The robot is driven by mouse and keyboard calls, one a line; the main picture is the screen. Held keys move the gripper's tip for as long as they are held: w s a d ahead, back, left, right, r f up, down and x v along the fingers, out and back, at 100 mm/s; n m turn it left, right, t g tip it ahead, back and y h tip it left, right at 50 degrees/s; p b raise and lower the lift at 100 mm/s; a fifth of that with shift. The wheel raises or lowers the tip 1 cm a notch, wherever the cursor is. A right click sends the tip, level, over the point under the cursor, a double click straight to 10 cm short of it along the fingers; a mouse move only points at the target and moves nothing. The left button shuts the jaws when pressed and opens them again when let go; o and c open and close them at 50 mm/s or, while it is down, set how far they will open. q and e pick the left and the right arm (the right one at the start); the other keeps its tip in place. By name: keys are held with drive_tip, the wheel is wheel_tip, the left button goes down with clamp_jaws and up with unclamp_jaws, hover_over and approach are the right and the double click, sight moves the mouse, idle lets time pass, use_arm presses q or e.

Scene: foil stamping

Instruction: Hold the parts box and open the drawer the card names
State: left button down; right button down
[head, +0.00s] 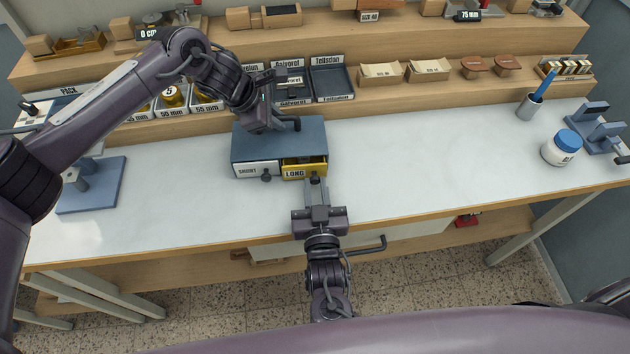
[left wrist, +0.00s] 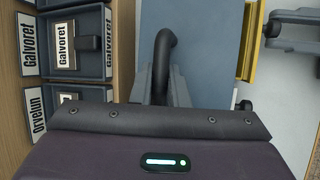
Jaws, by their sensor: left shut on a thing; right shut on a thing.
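The parts box (head: 280,138) is blue-grey and stands on the worktop, with a white drawer labelled SHORT (head: 252,170) and a yellow drawer labelled LONG (head: 294,174). The LONG drawer stands out a little, its inside showing; SHORT looks closed. My left gripper (head: 274,124) is shut on the dark handle on top of the box; the handle (left wrist: 166,50) also shows in the left wrist view. My right gripper (head: 316,185) is shut on the LONG drawer's knob at the box's front. I cannot tell which card names a drawer.
Trays labelled Galvoret and Teilsdon (head: 332,80) stand behind the box on the stepped wooden shelf. A blue stand (head: 92,190) is at left. A white jar (head: 562,148) and a pen cup (head: 530,107) are at right. The worktop right of the box is clear.

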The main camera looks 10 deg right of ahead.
drive_tip(key=s, duration=0.7)
drive_tip(key=shift+a, duration=0.25)
drive_tip(key=shift+w, duration=0.1)
drive_tip(key=c, duration=1.3)
unclamp_jaws()
drive_tip(key=shift+o, duration=0.2)
drive_tip(key=s, duration=1.2)
drive_tip(key=shift+a, duration=0.35)
